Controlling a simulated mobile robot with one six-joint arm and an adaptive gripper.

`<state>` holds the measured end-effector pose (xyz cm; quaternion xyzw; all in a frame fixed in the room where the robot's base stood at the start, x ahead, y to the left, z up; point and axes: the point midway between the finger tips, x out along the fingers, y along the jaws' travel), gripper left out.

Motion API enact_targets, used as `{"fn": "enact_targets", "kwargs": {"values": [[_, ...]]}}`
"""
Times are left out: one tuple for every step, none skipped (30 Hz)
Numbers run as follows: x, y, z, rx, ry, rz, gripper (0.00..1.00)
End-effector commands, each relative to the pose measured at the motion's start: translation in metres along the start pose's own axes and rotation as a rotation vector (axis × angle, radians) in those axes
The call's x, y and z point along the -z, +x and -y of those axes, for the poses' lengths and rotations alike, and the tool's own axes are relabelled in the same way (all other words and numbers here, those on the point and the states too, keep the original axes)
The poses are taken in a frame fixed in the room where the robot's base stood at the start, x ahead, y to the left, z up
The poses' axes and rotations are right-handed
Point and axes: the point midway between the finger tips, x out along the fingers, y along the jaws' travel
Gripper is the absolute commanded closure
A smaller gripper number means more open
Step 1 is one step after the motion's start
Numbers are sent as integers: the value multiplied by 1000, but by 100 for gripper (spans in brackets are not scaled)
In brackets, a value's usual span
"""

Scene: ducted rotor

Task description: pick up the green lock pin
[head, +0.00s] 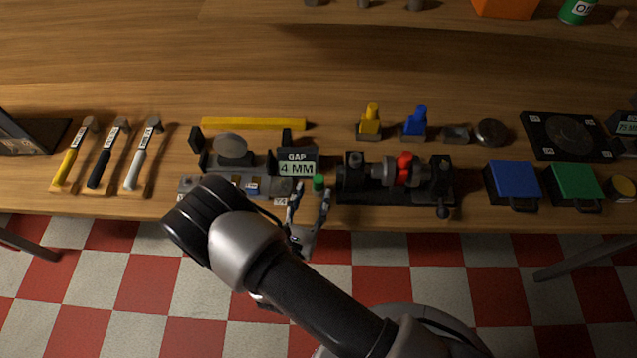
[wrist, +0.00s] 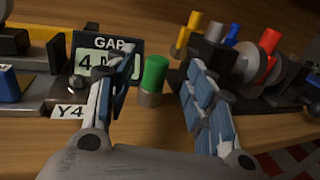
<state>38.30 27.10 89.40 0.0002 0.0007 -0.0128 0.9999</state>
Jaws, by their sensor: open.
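The green lock pin (head: 318,183) stands upright on the table near its front edge, between the gap display and the black fixture. In the wrist view the pin (wrist: 155,76) shows a green top on a grey lower part. My gripper (head: 311,196) is open and empty. In the wrist view its two fingers (wrist: 157,90) stand on either side of the pin's position in the picture, with the pin a little beyond them. I see no contact between fingers and pin.
The gap display reading 4 MM (head: 297,163) is close left of the pin. The black fixture with a red part (head: 403,168) is close right. Hammers (head: 135,160) lie far left; a blue box (head: 513,182) and green box (head: 573,183) stand right.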

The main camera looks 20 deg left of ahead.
Motion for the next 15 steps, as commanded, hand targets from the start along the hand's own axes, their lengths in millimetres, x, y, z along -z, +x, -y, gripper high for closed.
{"fn": "enact_targets", "kwargs": {"values": [[0, 6, 1, 3, 0, 1, 51], [0, 8, 1, 2, 0, 1, 51], [0, 10, 0, 1, 0, 1, 51], [0, 12, 0, 1, 0, 1, 51], [0, 13, 0, 1, 0, 1, 51], [0, 16, 0, 2, 1, 2, 51], [0, 19, 0, 2, 1, 2, 51], [1, 23, 0, 3, 1, 2, 51], [1, 29, 0, 4, 2, 2, 51], [2, 34, 0, 5, 3, 2, 51], [2, 39, -1, 5, 4, 3, 51], [2, 45, -1, 5, 3, 3, 51], [2, 49, -1, 5, 2, 2, 51], [2, 53, -1, 4, 2, 1, 51], [2, 57, -1, 4, 2, 1, 51]]}}
